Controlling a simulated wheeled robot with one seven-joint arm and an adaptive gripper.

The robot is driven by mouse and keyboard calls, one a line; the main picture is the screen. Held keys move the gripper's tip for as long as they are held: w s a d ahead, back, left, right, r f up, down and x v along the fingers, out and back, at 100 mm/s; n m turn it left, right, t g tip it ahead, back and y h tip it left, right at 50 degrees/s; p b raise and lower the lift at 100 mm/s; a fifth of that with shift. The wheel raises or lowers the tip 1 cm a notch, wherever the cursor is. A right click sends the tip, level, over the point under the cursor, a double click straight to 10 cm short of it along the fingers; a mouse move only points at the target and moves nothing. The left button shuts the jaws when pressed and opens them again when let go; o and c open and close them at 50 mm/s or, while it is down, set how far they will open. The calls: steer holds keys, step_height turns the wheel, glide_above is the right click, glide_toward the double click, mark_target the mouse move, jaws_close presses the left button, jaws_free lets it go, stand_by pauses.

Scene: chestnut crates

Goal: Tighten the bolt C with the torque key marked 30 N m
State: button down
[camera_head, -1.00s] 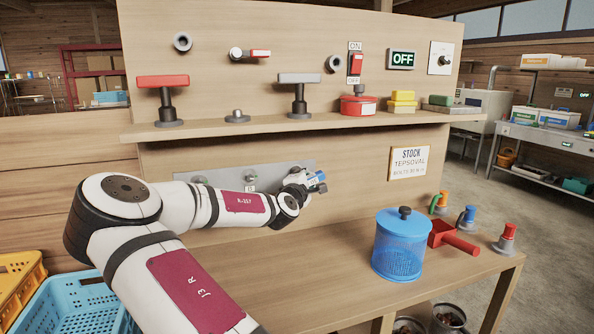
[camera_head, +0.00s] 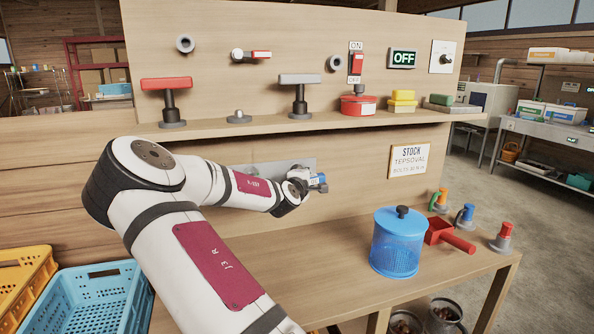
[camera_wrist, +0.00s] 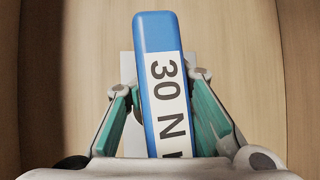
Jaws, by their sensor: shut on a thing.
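The blue torque key (camera_wrist: 152,30), with a white label reading "30 N", is held between the green-padded fingers of my gripper (camera_wrist: 165,105) in the wrist view. The label's end is cut off by the gripper body. My forearm hides most of the plate. Bolt C cannot be made out, and whether the key touches any bolt cannot be told.
A shelf (camera_head: 330,121) with red and grey T-handles juts out above my arm. On the bench are a blue lidded container (camera_head: 397,245), a red scoop (camera_head: 448,237) and several small coloured-top pieces (camera_head: 503,238). Crates (camera_head: 95,300) stand lower left. The bench's middle is clear.

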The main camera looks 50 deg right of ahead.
steer(key=shift+m+y+p, duration=0.3)
steer(key=shift+m+p, duration=0.1)
steer(key=shift+p, duration=0.15)
steer(key=shift+a+f+m+y+p, duration=0.1)
steer(key=shift+f+m+y+p, duration=0.1)
steer(key=shift+m+y+p, duration=0.9)
steer(key=shift+w+f+p, duration=0.1)
steer(key=shift+f+p, duration=0.1)
steer(key=shift+p, duration=0.4)
steer(key=shift+w+a+f, duration=0.1)
steer(key=shift+f, duration=0.05)
steer(key=n+h+b, duration=0.1)
steer(key=n+b, duration=0.1)
steer(key=b, duration=0.1)
steer(key=r+n+h+b, duration=0.1)
steer(key=n+h+b, duration=0.1)
steer(key=b, duration=0.1)
steer(key=r+n+h+b, duration=0.1)
steer(key=n+h+b, duration=0.1)
steer(key=b, duration=0.1)
steer(key=shift+d+t+b, duration=0.2)
steer(key=shift+t+b, duration=0.1)
steer(key=shift+b, duration=0.1)
